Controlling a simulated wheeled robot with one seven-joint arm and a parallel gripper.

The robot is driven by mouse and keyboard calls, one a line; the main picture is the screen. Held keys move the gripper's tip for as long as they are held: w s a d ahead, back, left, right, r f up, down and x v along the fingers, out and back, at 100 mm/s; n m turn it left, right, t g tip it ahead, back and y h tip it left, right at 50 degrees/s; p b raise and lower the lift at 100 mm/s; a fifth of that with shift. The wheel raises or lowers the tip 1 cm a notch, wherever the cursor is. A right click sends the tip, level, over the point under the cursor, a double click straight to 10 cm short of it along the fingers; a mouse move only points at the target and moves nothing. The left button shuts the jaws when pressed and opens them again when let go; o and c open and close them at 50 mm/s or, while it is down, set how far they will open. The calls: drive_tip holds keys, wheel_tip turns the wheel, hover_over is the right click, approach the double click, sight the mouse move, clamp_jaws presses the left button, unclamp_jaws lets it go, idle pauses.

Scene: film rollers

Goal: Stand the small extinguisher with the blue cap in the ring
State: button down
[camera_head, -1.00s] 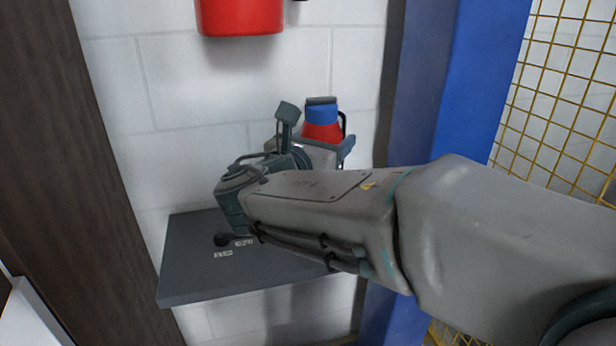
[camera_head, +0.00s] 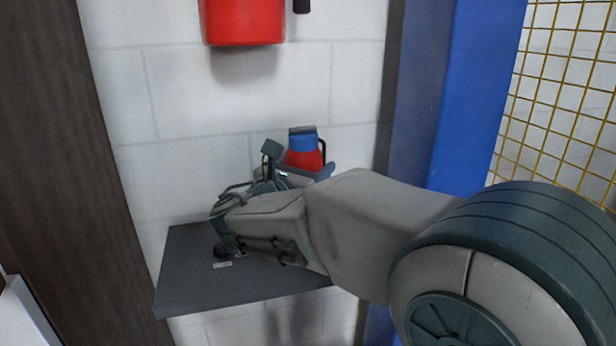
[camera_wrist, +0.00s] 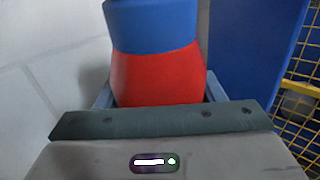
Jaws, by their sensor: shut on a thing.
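The small extinguisher (camera_head: 303,158) is red with a blue cap and a dark handle at its top. It stands about upright at my gripper (camera_head: 298,172), over the right part of the grey shelf. In the wrist view the extinguisher (camera_wrist: 157,75) fills the middle, its lower body hidden behind the gripper's palm. My gripper is shut on it, with a finger showing at each side of the red body. I cannot make out the ring in either view; my arm hides part of the shelf. I cannot tell whether the extinguisher's base touches anything.
The grey shelf (camera_head: 190,284) carries small pale labels and a dark round knob (camera_head: 221,250). A larger red extinguisher (camera_head: 243,22) hangs on the white block wall above. A blue post (camera_head: 465,90) and yellow mesh (camera_head: 560,90) stand at the right, a dark brown panel (camera_head: 55,150) at the left.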

drive_tip(key=c, duration=0.7)
unclamp_jaws()
wheel_tip(320, 180, down, 2)
drive_tip(key=shift+w+d+f, duration=0.1)
drive_tip(key=shift+d, duration=0.05)
drive_tip(key=o, duration=0.4)
drive_tip(key=shift+w+f, duration=0.4)
drive_tip(key=shift+w, duration=0.15)
drive_tip(key=shift+s+r, duration=0.1)
drive_tip(key=shift+r, duration=0.3)
drive_tip(key=shift+s, duration=0.1)
drive_tip(key=p+v, duration=0.2)
drive_tip(key=v, duration=1)
drive_tip(key=shift+r, duration=0.25)
